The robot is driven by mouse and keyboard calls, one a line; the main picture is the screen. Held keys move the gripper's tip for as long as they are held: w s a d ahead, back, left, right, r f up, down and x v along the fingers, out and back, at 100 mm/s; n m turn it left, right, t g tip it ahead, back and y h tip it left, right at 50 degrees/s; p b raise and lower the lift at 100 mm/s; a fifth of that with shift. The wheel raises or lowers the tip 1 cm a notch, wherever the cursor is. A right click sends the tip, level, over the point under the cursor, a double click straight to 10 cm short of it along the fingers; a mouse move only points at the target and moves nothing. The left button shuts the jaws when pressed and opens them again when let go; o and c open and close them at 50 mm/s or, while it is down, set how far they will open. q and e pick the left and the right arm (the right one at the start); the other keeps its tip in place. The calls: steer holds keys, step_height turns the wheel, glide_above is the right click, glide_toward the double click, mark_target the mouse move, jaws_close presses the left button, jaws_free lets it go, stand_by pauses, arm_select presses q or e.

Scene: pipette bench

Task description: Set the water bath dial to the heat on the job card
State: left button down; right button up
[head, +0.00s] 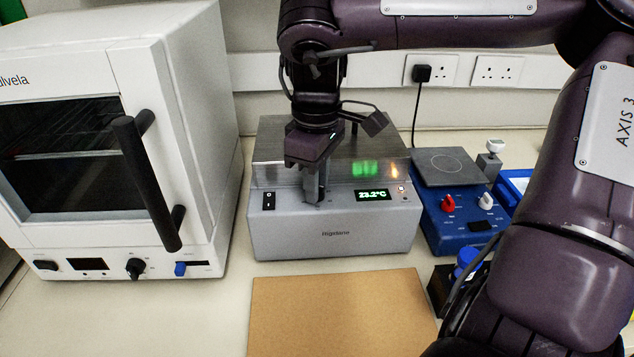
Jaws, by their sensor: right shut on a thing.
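The water bath (335,237) is a grey box with a steel lid, standing at the middle back of the bench. Its lit display (373,195) reads about 23.2°C. My right gripper (316,197) reaches down in front of its panel, left of the display, with its fingers shut on the dial. The dial itself is hidden by the fingers, so its setting cannot be read. I cannot make out a job card in this view. My left gripper is not in view.
A white oven (105,240) with a black handle stands at the left. A blue hotplate stirrer (462,222) with red and white knobs stands right of the bath. A bare brown board (340,315) lies in front. My right arm covers the right side.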

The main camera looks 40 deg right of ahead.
stand_by(0.4)
steer(key=o, duration=0.8)
steer(key=shift+o, duration=1)
steer(key=shift+a+r, duration=0.1)
steer(key=shift+a, duration=0.05)
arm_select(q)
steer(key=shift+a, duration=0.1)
arm_select(e)
steer(key=shift+r, duration=0.1)
